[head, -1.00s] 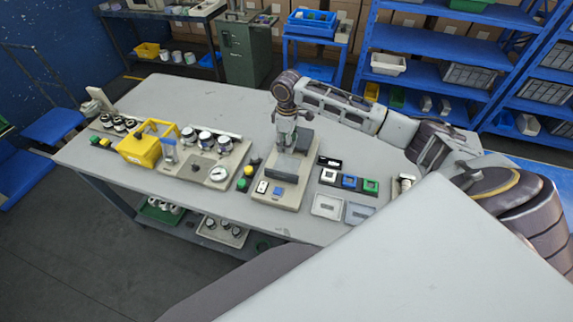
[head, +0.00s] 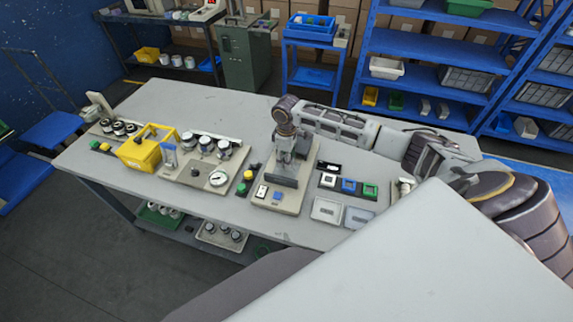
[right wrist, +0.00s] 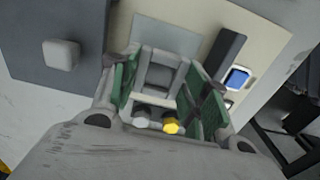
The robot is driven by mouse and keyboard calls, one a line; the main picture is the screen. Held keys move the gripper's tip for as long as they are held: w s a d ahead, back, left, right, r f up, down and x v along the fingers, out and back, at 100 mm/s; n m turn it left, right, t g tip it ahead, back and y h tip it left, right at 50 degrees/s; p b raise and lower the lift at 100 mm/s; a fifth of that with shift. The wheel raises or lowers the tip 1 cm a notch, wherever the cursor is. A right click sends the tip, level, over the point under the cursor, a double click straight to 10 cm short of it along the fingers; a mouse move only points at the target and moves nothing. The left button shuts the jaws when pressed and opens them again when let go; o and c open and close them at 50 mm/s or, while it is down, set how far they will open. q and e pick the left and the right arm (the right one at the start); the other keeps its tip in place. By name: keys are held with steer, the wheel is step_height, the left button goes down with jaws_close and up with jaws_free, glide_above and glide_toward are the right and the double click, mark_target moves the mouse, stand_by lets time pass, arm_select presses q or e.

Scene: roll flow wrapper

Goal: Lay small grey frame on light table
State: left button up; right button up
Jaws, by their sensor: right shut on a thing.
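My right gripper (head: 286,162) points down over a beige base (head: 277,203) that I take for the light table, with a dark grey bar (head: 284,182) across it. In the right wrist view the green-padded fingers (right wrist: 163,82) are shut on a grey piece with a pale crossbar (right wrist: 158,98), which I take for the small grey frame. The fingers hide much of it, and I cannot tell whether it touches the base. That view also shows the base's pale panel (right wrist: 180,36), dark bar (right wrist: 226,56) and blue switch (right wrist: 238,77). My left gripper is not in view.
Right of the base are a rack of white, blue and green squares (head: 348,185) and two pale grey trays (head: 327,209). Left are yellow and green buttons (head: 246,181), a gauge panel (head: 200,177) and a yellow box (head: 147,150). The table's back (head: 200,95) is clear.

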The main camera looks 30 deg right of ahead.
steer(key=shift+f, duration=1.9)
steer(key=shift+f, duration=0.1)
steer(key=o, duration=0.9)
step_height(320, 180, up, 12)
steer(key=shift+r+b, duration=0.15)
steer(key=shift+b, duration=0.2)
